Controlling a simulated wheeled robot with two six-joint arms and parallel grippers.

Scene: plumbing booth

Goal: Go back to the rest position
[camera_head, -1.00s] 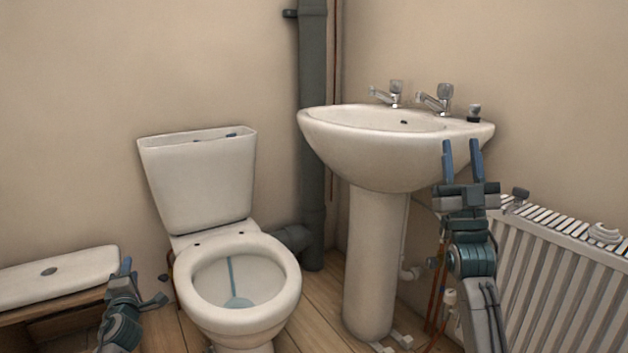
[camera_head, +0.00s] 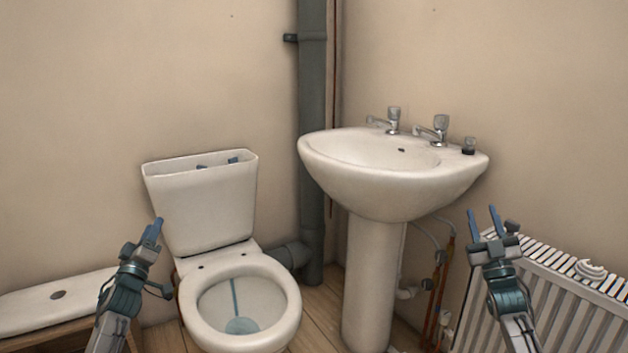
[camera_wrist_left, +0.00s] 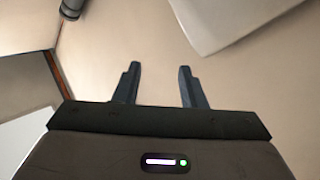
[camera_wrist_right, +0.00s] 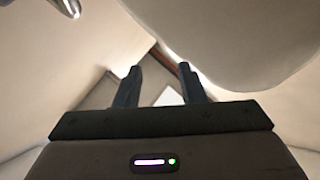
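My left gripper (camera_head: 154,230) is at the lower left of the head view, in front of the wall and left of the toilet cistern. In the left wrist view its two fingers (camera_wrist_left: 158,88) stand apart with nothing between them. My right gripper (camera_head: 484,222) is at the right of the head view, right of the basin pedestal and in front of the radiator. In the right wrist view its fingers (camera_wrist_right: 158,90) are apart and empty, with the basin's pale underside at the upper right.
The toilet (camera_head: 207,210) has its cistern uncovered. The cistern lid (camera_head: 50,292) lies on a wooden surface at the left. The pedestal basin (camera_head: 390,188) with two taps stands between my arms. The radiator (camera_head: 560,290) is at the right, with a white coiled item (camera_head: 590,269) on top.

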